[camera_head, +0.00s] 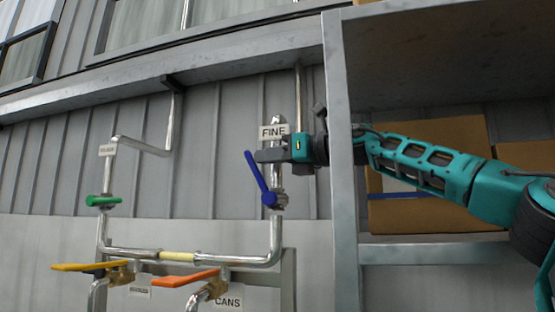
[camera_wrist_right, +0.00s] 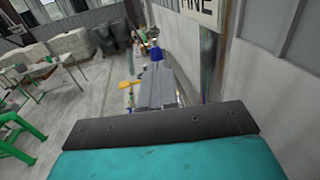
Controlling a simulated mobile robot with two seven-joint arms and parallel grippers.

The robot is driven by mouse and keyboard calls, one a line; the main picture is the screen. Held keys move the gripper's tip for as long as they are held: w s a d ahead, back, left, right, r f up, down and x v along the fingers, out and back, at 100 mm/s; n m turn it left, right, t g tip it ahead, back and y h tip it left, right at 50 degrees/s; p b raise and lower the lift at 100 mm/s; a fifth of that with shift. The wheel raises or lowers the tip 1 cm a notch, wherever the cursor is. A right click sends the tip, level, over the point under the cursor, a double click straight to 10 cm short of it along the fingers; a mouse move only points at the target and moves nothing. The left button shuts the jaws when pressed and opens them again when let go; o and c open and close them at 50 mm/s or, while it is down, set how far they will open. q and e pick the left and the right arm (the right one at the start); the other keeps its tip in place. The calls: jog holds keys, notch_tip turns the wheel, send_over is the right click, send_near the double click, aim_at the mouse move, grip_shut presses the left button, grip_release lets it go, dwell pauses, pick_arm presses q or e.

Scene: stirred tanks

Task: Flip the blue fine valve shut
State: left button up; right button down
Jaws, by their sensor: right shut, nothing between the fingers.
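The blue fine valve (camera_head: 260,180) sits on the vertical pipe below the FINE label (camera_head: 272,132). Its blue lever slants up and to the left from the pivot. My right gripper (camera_head: 262,156) is shut and empty, in front of the pipe just under the label. Its fingertips are close to the lever's upper part; I cannot tell whether they touch. In the right wrist view the shut fingers (camera_wrist_right: 155,92) point away from the camera, and a bit of blue (camera_wrist_right: 157,54) shows beyond their tips. My left gripper is not in view.
A green valve (camera_head: 103,201) is on the left pipe. A yellow lever (camera_head: 85,267) and an orange lever (camera_head: 188,278) are below. A grey shelf post (camera_head: 342,150) stands close by my right arm, with cardboard boxes (camera_head: 425,205) behind it.

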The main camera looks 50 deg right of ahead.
jog(key=shift+w+a, duration=0.1)
jog(key=shift+w, duration=0.3)
pick_arm(q)
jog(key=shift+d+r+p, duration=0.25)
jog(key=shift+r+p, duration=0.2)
jog(key=shift+p, duration=0.05)
pick_arm(e)
jog(key=shift+w+a+f, duration=0.1)
jog(key=shift+w+a, duration=0.2)
jog(key=shift+w, duration=0.1)
pick_arm(q)
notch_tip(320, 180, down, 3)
jog(key=b, duration=0.3)
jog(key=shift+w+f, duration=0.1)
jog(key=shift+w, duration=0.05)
pick_arm(e)
jog(key=v, duration=1.3)
